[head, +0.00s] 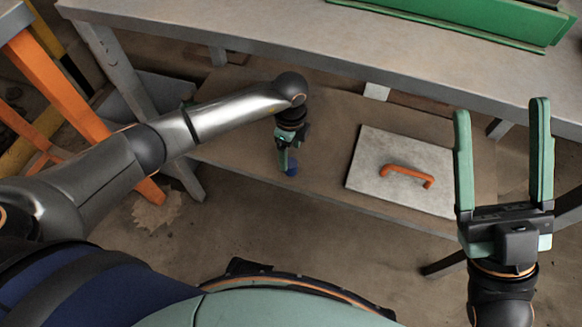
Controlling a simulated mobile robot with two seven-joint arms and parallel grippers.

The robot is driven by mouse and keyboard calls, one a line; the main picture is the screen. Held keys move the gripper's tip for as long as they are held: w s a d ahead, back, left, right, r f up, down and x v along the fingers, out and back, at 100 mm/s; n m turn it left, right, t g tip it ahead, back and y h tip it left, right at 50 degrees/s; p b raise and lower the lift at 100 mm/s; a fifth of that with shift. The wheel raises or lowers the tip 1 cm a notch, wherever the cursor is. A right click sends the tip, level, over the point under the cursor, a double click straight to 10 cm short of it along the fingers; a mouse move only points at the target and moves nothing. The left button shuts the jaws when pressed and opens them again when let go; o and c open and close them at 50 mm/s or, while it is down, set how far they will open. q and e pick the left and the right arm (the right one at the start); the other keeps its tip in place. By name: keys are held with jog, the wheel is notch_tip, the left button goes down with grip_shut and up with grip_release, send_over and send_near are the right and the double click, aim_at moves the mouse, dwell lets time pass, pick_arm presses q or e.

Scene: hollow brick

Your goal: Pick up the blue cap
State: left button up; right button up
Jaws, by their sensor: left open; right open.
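The blue cap (292,169) sits on the brown lower shelf (325,130) of the workbench, near the shelf's front edge. My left gripper (285,168) reaches down to the shelf right at the cap and partly covers it. It is open; I cannot tell whether its fingers are around the cap or only beside it. My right gripper (500,125) is open and empty, pointing up the picture at the right, well away from the cap.
A grey trowel board (375,160) with an orange handle (408,175) lies on the shelf right of the cap. The grey bench top (300,40) overhangs the shelf's back and carries a green object (480,18). Orange posts (60,85) stand at left.

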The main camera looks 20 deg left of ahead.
aim_at(291, 163)
pick_arm(q)
notch_tip(291, 163, down, 4)
jog(key=b, duration=0.2)
jog(key=shift+s+d+f+b, duration=0.15)
jog(key=shift+f+b, duration=0.1)
jog(key=shift+b, duration=0.05)
jog(key=shift+f, duration=0.4)
jog(key=shift+r, duration=0.1)
jog(key=shift+c, duration=0.2)
grip_shut()
